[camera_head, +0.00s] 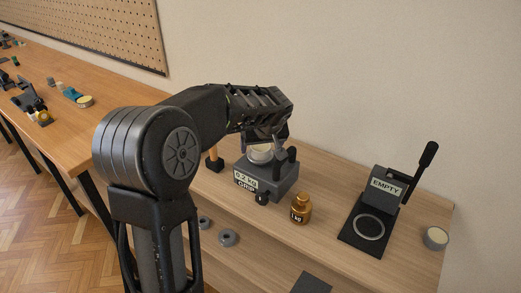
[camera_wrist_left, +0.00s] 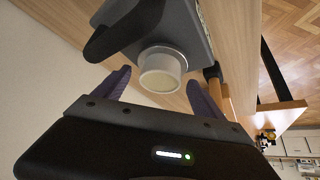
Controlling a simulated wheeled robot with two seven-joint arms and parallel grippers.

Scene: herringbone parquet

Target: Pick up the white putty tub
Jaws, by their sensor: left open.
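A white tub (camera_head: 260,154) with a pale top sits in a dark grey device (camera_head: 276,184) labelled "0.2 kg GRIP". My left gripper (camera_head: 268,140) is just above the tub and partly covers it in the head view. In the left wrist view the white tub (camera_wrist_left: 160,72) shows between the two spread fingers of my left gripper (camera_wrist_left: 159,82), with gaps on both sides. The fingers are open and hold nothing. The tub's far end is hidden in the grey device (camera_wrist_left: 165,30). My right gripper is not in view.
A brass 1 kg weight (camera_head: 301,210) stands close right of the device. Further right are a lever device (camera_head: 371,222) labelled "EMPTY" and another round tub (camera_head: 436,239). A wooden-handled tool (camera_head: 214,163) is close left. Grey rings (camera_head: 228,238) lie in front, lower down.

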